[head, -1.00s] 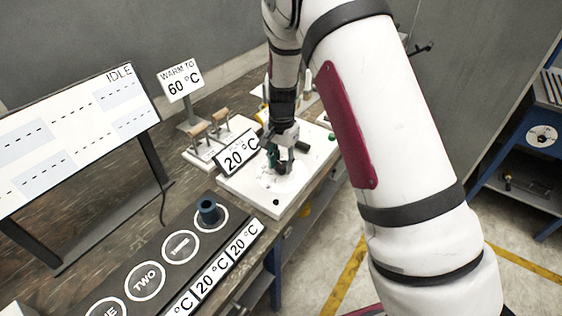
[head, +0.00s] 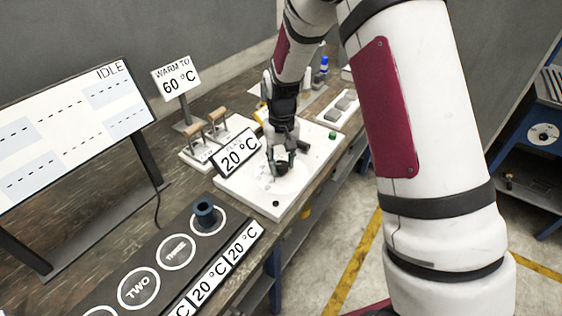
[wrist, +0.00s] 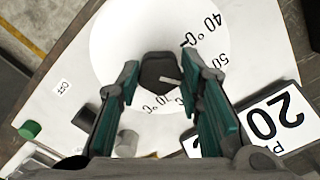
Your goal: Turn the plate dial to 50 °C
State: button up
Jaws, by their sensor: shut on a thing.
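The plate dial (wrist: 158,70) is a dark knob with a white mark, on a round white face printed 40 °C, 50 and further numbers partly hidden by my fingers. The white mark points right in the wrist view; I cannot tell which number it lines up with. My gripper (head: 281,160) is over the white plate unit (head: 262,205), its teal fingers on either side of the dial and shut on it. The plate sign (head: 239,152) reads 20 °C.
A green knob (head: 333,135) and a black button sit on the plate unit. Left are wooden-handled switches (head: 217,117), a WARM TO 60 °C sign (head: 176,77) and an IDLE screen (head: 75,135). A blue cup (head: 205,212) stands on a numbered rack in front.

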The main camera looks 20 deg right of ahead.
aim_at(282, 164)
jog(key=shift+n, duration=0.8)
jog(key=o, duration=1.2)
jog(key=shift+c, duration=0.2)
notch_tip(282, 164, up, 12)
